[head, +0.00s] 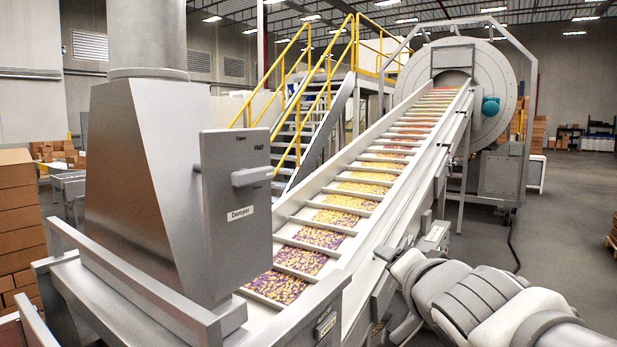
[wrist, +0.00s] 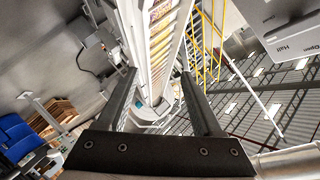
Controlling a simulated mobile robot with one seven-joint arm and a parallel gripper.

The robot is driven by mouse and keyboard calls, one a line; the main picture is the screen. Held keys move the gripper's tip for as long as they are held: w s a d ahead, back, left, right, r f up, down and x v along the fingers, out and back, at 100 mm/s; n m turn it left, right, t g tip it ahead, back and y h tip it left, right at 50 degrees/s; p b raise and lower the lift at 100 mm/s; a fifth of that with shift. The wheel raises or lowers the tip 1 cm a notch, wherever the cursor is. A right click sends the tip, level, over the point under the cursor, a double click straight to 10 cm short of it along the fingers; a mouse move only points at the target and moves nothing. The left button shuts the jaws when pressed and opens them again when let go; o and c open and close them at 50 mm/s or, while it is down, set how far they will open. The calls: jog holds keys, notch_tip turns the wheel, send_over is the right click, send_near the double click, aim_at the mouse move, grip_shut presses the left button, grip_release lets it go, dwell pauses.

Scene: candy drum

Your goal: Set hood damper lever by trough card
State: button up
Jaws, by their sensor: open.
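The damper box (head: 236,205) on the hood's right face carries a "Damper" label and the words "Open" and "Half". Its grey lever (head: 252,176) lies about level, pointing right, a little below "Half". Part of the box also shows upside down at the wrist view's upper right (wrist: 285,22). A small tag (head: 325,325) is on the near trough's end; its writing is too small to read. My gripper (wrist: 158,78) is open and empty, its two dark fingers apart, with the conveyor behind.
The inclined candy conveyor (head: 345,203) runs up to the large drum (head: 498,85), between my arm and the damper box. Another white card (head: 434,234) is on its right side. Yellow-railed stairs (head: 310,110) stand behind. Cardboard boxes (head: 18,225) are stacked at left.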

jog(key=w+a+r+m+t+y+p, duration=0.1)
jog(key=w+a+r+y, duration=0.1)
jog(key=a+r, duration=0.2)
jog(key=w+a+r+y+p, duration=0.1)
jog(key=w+a+r+y, duration=0.1)
jog(key=a+r+y, duration=0.15)
jog(key=g+y+p, duration=0.1)
jog(key=y+p, duration=0.1)
jog(key=y, duration=0.2)
send_near(256, 177)
jog(key=shift+m, duration=0.4)
jog(key=b+x, duration=0.2)
jog(key=x, duration=0.7)
jog(key=shift+w+a, duration=0.15)
jog(key=shift+w, duration=0.1)
grip_shut()
